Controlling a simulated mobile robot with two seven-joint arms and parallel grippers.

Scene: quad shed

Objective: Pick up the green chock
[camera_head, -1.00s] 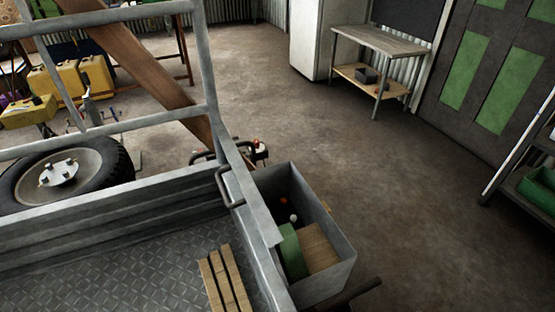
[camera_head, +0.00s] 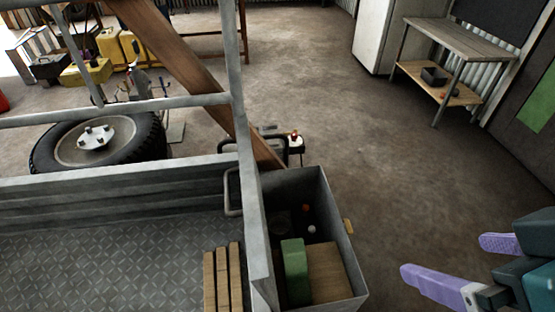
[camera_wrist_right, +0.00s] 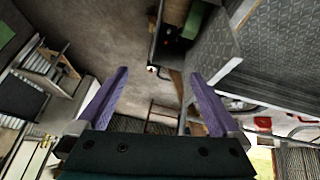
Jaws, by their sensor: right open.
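The green chock (camera_head: 295,270) stands inside a grey metal box (camera_head: 346,239) fixed to the side of the trailer, beside a wooden block (camera_head: 330,272) in the same box. My right gripper (camera_head: 440,262) is at the lower right of the head view, to the right of the box and apart from it. Its purple fingers are spread and empty. My left gripper is not in view.
The trailer bed (camera_head: 120,262) with its raised side rails lies left of the box, with wooden slats (camera_head: 223,278) on it. A small red and a white item lie in the box. A workbench (camera_head: 455,42) stands at the back right. The floor right of the box is clear.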

